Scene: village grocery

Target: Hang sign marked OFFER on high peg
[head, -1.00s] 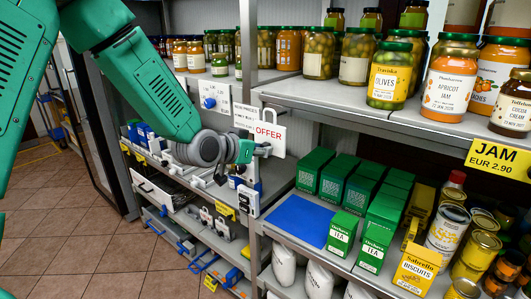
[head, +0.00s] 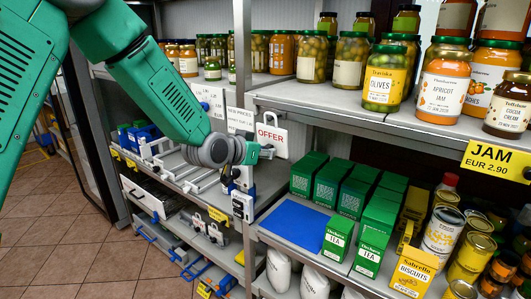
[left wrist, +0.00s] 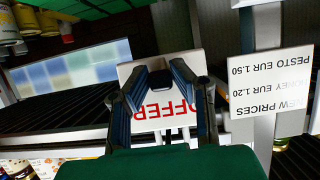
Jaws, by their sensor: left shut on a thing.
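The white sign with red OFFER lettering (head: 270,137) is at the shelf post, just beyond my left gripper (head: 262,152). In the left wrist view the sign (left wrist: 189,70) appears upside down behind the two dark fingers, which partly cover its lettering. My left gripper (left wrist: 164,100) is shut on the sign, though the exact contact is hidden. A small dark piece (left wrist: 160,80) shows between the fingers; I cannot tell whether it is a peg or part of the sign. No high peg can be made out clearly. My right gripper is not in view.
A NEW PRICES sign (left wrist: 268,90) hangs beside the OFFER sign, close to the metal post (head: 243,65). Jars (head: 385,75) line the upper shelf. Green tea boxes (head: 372,235) and a blue mat (head: 297,222) occupy the shelf below.

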